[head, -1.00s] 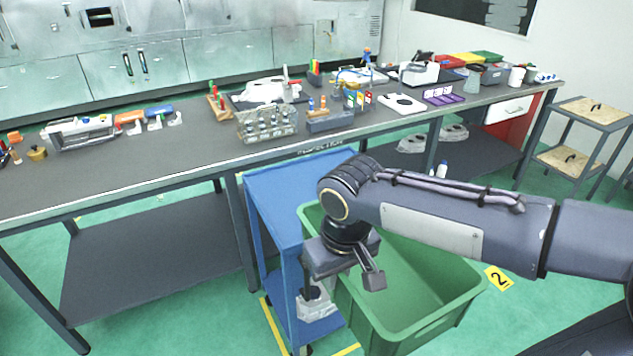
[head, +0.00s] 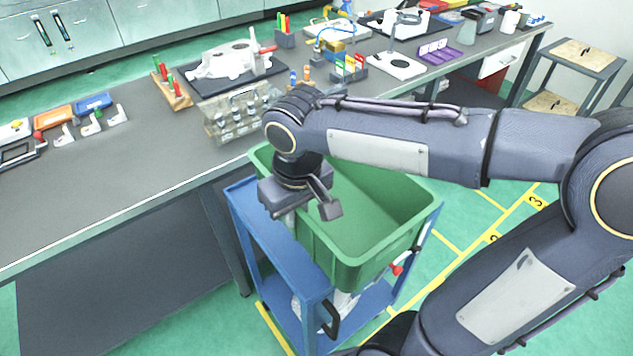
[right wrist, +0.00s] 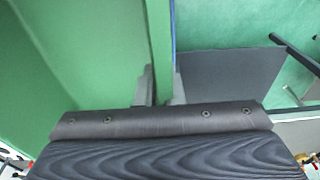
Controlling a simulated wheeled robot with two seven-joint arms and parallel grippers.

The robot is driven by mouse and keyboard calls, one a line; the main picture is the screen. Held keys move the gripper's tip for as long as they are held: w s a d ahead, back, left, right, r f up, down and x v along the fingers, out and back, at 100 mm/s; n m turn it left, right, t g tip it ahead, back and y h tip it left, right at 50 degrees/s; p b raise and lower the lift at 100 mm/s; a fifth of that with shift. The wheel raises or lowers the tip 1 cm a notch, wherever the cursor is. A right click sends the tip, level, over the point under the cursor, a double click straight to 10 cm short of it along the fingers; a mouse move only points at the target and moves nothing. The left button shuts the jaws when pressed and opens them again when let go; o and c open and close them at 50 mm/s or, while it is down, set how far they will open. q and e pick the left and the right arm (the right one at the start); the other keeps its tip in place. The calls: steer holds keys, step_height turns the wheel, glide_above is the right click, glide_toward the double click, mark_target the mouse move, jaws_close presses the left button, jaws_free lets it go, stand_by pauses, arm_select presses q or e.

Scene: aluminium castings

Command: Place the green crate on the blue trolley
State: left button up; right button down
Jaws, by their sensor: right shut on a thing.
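The green crate (head: 375,245) is empty and appears upright over the blue trolley (head: 258,222). The trolley's top shows at the crate's left; the crate covers the rest. I cannot tell whether the crate's base touches the trolley top or hangs just above it. My right gripper (head: 292,214) is at the crate's left wall. In the right wrist view, the fingers of my right gripper (right wrist: 160,88) straddle the wall of the green crate (right wrist: 90,60) and are shut on it. My left gripper is out of view.
A long grey workbench (head: 130,165) stands behind the trolley, close to the crate's far side. It carries a glass-vial rack (head: 240,118), a white casting (head: 225,62) and tool holders. A wooden-topped stand (head: 585,53) is at the far right. Green floor with yellow lines lies right of the trolley.

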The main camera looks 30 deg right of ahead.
steer(key=w+d+f, duration=0.1)
steer(key=w, duration=0.1)
steer(key=w+d+f, duration=0.1)
steer(key=w+d, duration=0.1)
steer(key=w+d+f+p, duration=0.1)
steer(key=w+d, duration=0.1)
steer(key=shift+w+d+f, duration=0.1)
steer(key=w+d+f, duration=0.2)
steer(key=f, duration=0.1)
steer(key=w+d+f, duration=0.1)
steer(key=f, duration=0.1)
steer(key=shift+w+d, duration=0.15)
steer(key=shift+w, duration=0.25)
steer(key=shift+w+d+f, duration=0.2)
steer(key=shift+w+f, duration=0.05)
steer(key=shift+f, duration=0.2)
steer(key=f, duration=0.3)
steer(key=shift+w+d+f, duration=0.2)
steer(key=shift+w+f, duration=0.05)
steer(key=shift+f, duration=0.15)
steer(key=shift+f, duration=0.15)
steer(key=c, duration=2)
jaws_free()
steer(key=o, duration=0.5)
steer(key=shift+c, duration=0.2)
